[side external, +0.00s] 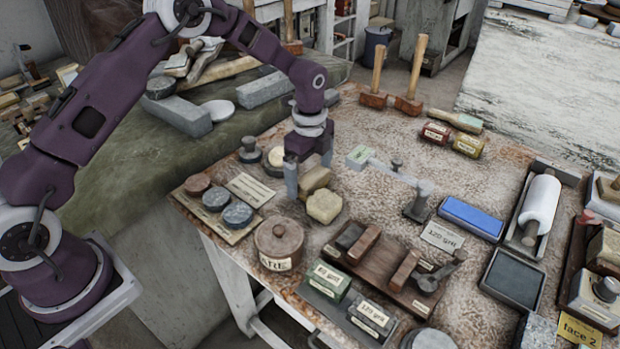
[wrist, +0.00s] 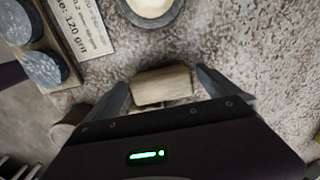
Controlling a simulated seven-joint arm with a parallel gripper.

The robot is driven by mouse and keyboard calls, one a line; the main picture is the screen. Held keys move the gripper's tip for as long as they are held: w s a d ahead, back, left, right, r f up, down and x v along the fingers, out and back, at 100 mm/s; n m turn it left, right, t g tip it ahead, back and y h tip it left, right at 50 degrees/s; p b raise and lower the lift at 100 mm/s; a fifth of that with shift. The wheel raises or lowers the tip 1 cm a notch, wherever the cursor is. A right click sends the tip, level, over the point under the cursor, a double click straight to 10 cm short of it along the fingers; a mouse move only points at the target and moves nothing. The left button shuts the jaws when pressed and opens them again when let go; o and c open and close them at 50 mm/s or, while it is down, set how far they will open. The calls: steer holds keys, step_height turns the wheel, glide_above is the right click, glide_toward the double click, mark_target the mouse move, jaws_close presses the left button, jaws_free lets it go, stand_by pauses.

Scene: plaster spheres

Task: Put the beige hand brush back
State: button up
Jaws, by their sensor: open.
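A beige, wood-coloured block that looks like the hand brush (side external: 316,179) is on the speckled worktable (side external: 375,150), at my gripper. My gripper (side external: 309,177) points down over the table with its fingers apart. In the wrist view the brush (wrist: 162,86) lies between the two dark fingers of my gripper (wrist: 164,88), with a small gap showing at each side. Its near edge is partly hidden by the gripper body.
A yellowish lump (side external: 325,206) sits close in front of the gripper. A lidded brown pot (side external: 279,244), a board of round discs (side external: 216,199) and a dish (side external: 275,160) surround it. A small metal arm stand (side external: 418,200) stands to the right.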

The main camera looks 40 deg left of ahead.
mark_target(310, 174)
step_height(310, 174, up, 11)
steer(key=shift+f, duration=0.15)
steer(key=s+a+r+n+t, duration=0.1)
steer(key=s+r+n+t, duration=0.2)
steer(key=s+r+n, duration=1.05)
steer(key=s+r+n+t, duration=0.1)
steer(key=s+n, duration=0.3)
steer(key=s, duration=1.6)
steer(key=shift+a+r+t, duration=0.25)
steer(key=shift+a+t, duration=0.1)
steer(key=shift+t, duration=0.45)
steer(key=shift+n, duration=0.25)
